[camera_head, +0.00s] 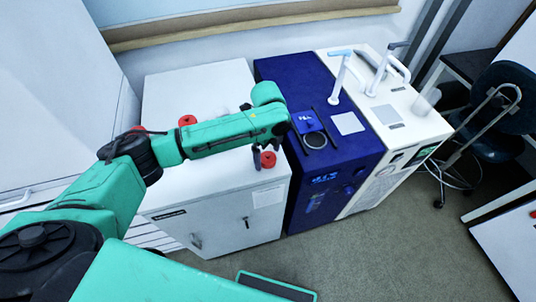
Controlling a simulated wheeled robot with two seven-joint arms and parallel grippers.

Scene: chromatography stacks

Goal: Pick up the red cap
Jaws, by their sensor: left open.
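Red caps sit on the top of the white cabinet (215,185). One red cap (268,160) is near the front right edge, another red cap (187,121) is farther back, and part of a third (138,128) shows at the left, behind my arm. My left arm reaches across the cabinet from the left. My left gripper (262,157) is open at the front right cap, its dark fingers partly hidden by the arm. I cannot tell whether they touch the cap. My right gripper is not in view.
A dark blue machine (370,145) stands right of the cabinet, with a ring and a blue block on top. Next to it is a white machine (405,110) with upright taps. A dark chair (505,110) is at the right. Grey floor (400,250) is open in front.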

